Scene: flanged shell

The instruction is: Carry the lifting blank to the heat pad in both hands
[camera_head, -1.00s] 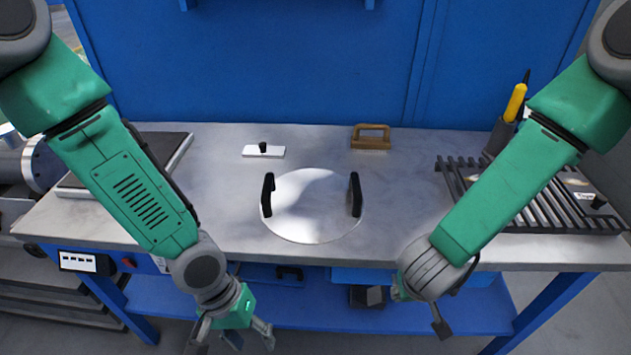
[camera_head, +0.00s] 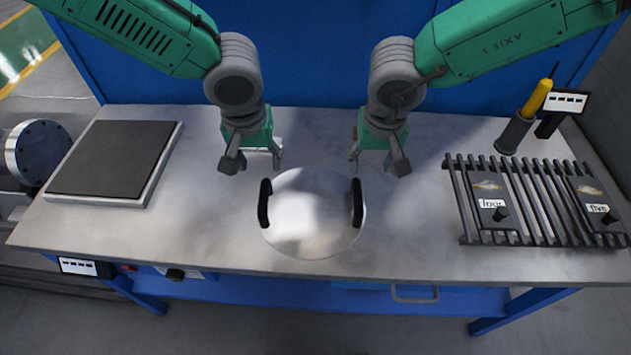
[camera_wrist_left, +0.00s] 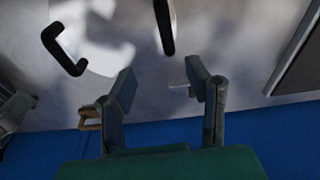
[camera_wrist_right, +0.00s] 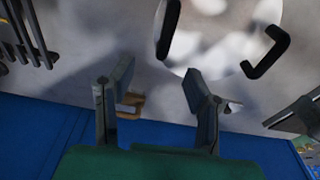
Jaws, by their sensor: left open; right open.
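The lifting blank, a round shiny metal disc (camera_head: 312,235) with two upright black handles, lies flat mid-bench. Its left handle (camera_head: 265,204) and right handle (camera_head: 357,203) stand at its sides. The heat pad, a dark square plate (camera_head: 115,158) on a pale base, sits at the bench's left. My left gripper (camera_head: 253,162) is open and empty, above the bench behind the left handle. My right gripper (camera_head: 377,165) is open and empty behind the right handle. Neither touches the disc. The disc also shows in the left wrist view (camera_wrist_left: 105,55) and right wrist view (camera_wrist_right: 222,48).
A black slatted rack (camera_head: 535,200) with tags reading "four" and "five" fills the right. A yellow-handled tool (camera_head: 537,98) stands in a dark holder behind it. A wooden handled block (camera_wrist_right: 132,104) lies near the back. Bare bench separates disc and heat pad.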

